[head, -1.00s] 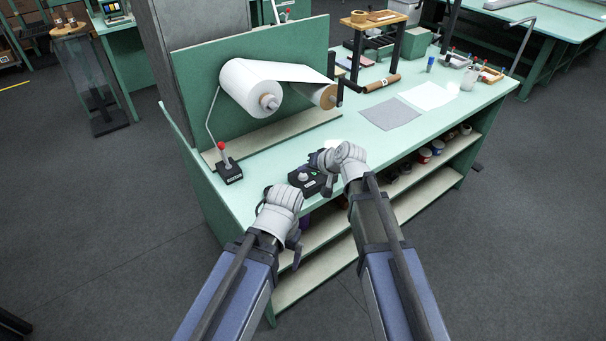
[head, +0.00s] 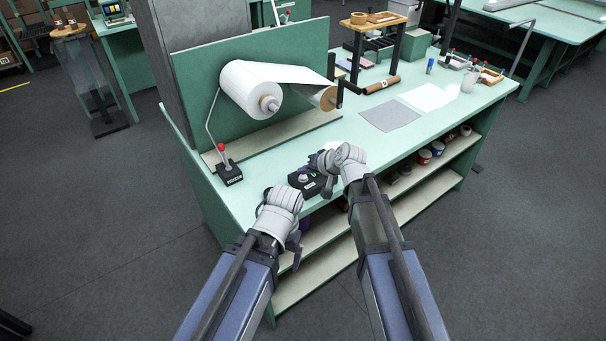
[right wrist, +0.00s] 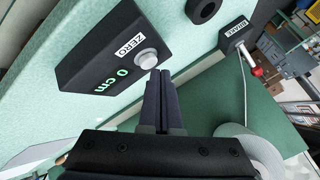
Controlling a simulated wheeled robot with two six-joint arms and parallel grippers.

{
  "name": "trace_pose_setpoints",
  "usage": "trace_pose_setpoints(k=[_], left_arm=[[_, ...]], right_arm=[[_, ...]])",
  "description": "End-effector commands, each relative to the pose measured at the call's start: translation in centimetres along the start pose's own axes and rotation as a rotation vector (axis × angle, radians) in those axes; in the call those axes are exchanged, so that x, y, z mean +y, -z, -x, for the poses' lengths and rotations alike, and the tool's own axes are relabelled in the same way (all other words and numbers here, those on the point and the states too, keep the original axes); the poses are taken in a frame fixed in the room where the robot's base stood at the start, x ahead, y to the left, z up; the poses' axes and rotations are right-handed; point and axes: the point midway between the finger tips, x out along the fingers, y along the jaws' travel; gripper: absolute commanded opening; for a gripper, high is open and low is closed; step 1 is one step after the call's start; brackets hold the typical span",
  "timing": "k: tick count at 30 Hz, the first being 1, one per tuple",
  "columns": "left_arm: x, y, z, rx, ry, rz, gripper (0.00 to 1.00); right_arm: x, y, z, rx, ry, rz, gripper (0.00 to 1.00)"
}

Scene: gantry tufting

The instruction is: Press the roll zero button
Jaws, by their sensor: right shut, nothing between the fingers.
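A black box with a ZERO label and a green "0 cm" readout (right wrist: 108,77) shows in the right wrist view. Its round pale button (right wrist: 147,59) sits beside the label. My right gripper (right wrist: 161,74) is shut and empty, its fingertips right by the button; I cannot tell whether they touch it. In the head view the box (head: 308,183) is near the bench's front edge, with my right gripper (head: 324,172) at its right side. My left gripper (head: 293,246) is in front of the bench edge; its fingers are too hidden to judge.
A lever box with a red knob (head: 229,174) stands left of the box; it also shows in the wrist view (right wrist: 237,35). A white roll (head: 245,88) is mounted behind. The bench top (head: 350,140) is clear towards the grey sheet (head: 390,115).

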Motion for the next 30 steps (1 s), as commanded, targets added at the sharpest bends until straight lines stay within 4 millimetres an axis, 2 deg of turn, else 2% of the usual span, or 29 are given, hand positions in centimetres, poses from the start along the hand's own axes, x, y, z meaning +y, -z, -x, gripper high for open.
trace_pose_setpoints(k=[8, 25, 30], left_arm=[[0.0, 0.0, 0.2, 0.0, 0.0, 0.0, 0.95], [-0.5, -0.3, 5.5, 0.0, 0.0, 0.0, 0.95], [-0.6, -0.4, 6.1, 0.0, 0.0, 0.0, 0.95]], right_arm=[[-0.1, 0.1, 0.2, 0.0, 0.0, 0.0, 0.0], [-2.8, 2.8, 3.8, 0.0, 0.0, 0.0, 0.0], [-3.1, 3.1, 4.3, 0.0, 0.0, 0.0, 0.0]])
